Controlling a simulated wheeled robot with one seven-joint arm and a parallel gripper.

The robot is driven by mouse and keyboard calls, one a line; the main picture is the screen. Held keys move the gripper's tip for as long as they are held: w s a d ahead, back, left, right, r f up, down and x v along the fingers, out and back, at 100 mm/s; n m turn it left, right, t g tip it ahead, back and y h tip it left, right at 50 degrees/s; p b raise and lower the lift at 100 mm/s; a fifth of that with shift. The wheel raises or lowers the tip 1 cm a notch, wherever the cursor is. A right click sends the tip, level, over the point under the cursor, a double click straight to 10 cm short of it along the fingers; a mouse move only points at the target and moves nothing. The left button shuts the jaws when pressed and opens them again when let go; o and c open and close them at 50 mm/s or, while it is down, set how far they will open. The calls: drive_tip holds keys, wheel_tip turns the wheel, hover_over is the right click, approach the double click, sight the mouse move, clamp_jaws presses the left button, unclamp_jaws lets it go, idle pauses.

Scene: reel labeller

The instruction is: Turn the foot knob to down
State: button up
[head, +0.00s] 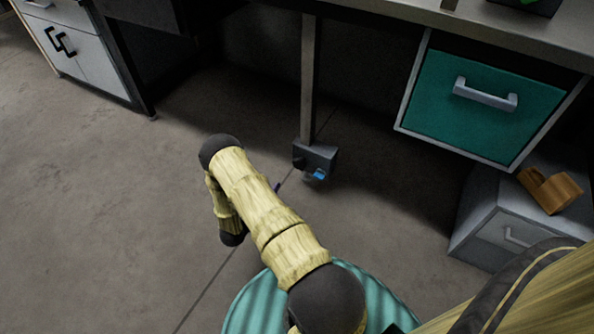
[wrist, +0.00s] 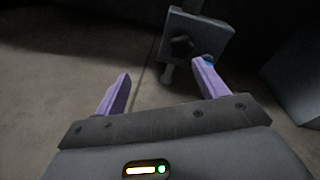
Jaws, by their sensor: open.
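The foot knob (wrist: 181,46) is a dark, lobed knob on the face of a small grey box (wrist: 208,32) in the wrist view. In the head view the knob (head: 299,161) is a small dark shape on the left face of the grey box (head: 318,156), low on a post. My gripper (wrist: 163,70) has two purple fingers, spread apart and empty. The knob lies beyond the fingertips, between them but closer to the right one. The right fingertip overlaps a blue part of the box in the picture. In the head view my arm mostly hides the gripper.
The grey post (head: 308,80) rises from the box to the bench (head: 470,25). A teal drawer (head: 480,100) hangs at the right above a grey cabinet (head: 500,220) with a wooden piece (head: 551,190) on it. The floor (head: 110,200) at left is clear.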

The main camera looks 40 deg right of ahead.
sight(298, 165)
drive_tip(key=s+f+m, duration=0.1)
drive_tip(key=s+m+h, duration=0.1)
drive_tip(key=s+f+h, duration=0.1)
drive_tip(key=s, duration=0.1)
drive_tip(key=shift+d+f+m+g, duration=0.2)
drive_tip(key=shift+f+m+g, duration=0.1)
drive_tip(key=shift+f+m, duration=0.1)
drive_tip(key=b+x, duration=0.8)
drive_tip(key=x, duration=0.8)
drive_tip(key=shift+w+d, duration=0.1)
drive_tip(key=shift+d, duration=0.05)
drive_tip(key=shift+w+d+r+b, duration=0.1)
drive_tip(key=shift+w+d+b, duration=0.15)
drive_tip(key=shift+d+b, duration=0.2)
drive_tip(key=c, duration=1)
